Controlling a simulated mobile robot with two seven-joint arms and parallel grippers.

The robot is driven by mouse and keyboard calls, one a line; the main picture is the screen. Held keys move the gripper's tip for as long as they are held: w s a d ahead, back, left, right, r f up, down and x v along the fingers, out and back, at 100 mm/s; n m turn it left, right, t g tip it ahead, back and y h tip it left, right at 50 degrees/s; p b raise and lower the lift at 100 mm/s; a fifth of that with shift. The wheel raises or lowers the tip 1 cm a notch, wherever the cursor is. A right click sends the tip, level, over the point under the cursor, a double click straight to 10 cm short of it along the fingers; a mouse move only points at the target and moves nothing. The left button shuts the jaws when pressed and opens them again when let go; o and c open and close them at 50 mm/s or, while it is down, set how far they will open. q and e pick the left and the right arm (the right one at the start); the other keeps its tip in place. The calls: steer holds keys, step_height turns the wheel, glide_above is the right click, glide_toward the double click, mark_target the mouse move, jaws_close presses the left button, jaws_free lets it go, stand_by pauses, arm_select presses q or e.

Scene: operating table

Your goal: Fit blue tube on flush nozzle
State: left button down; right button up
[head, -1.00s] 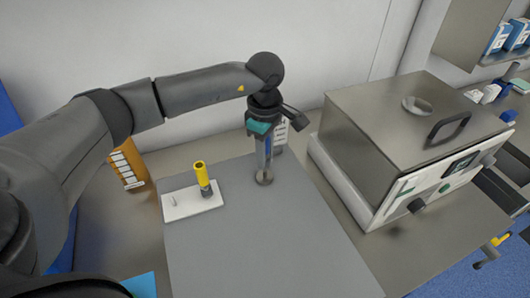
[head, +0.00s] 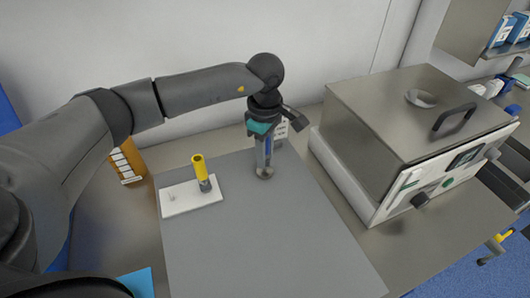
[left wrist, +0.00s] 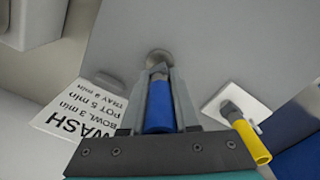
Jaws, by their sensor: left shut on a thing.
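My left gripper (head: 264,166) points straight down over the grey mat, with its fingers shut on the blue tube (left wrist: 158,108). In the left wrist view the tube lies between both fingers, with a grey metal part at its far end. A round metal disc (head: 264,173) on the mat is just below the fingertips; whether the tube touches it I cannot tell. A white plate (head: 180,206) to the left carries a thin short peg (head: 171,197) and an upright yellow tube (head: 199,168) on a grey metal fitting. I cannot tell which fitting is the flush nozzle. My right gripper is not visible.
The grey mat (head: 250,240) is clear in front. A large metal box with a lid handle (head: 390,130) stands to the right. An orange container (head: 126,160) stands behind left. A white printed card (left wrist: 75,115) stands near the gripper. The wall is close behind.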

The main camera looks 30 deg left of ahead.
arm_select(q)
steer(key=shift+f+b, duration=0.75)
steer(key=shift+f, duration=0.1)
stand_by(0.5)
steer(key=c, duration=0.6)
jaws_free()
step_height(320, 180, up, 15)
steer(key=shift+r+p, duration=0.15)
steer(key=shift+p, duration=0.3)
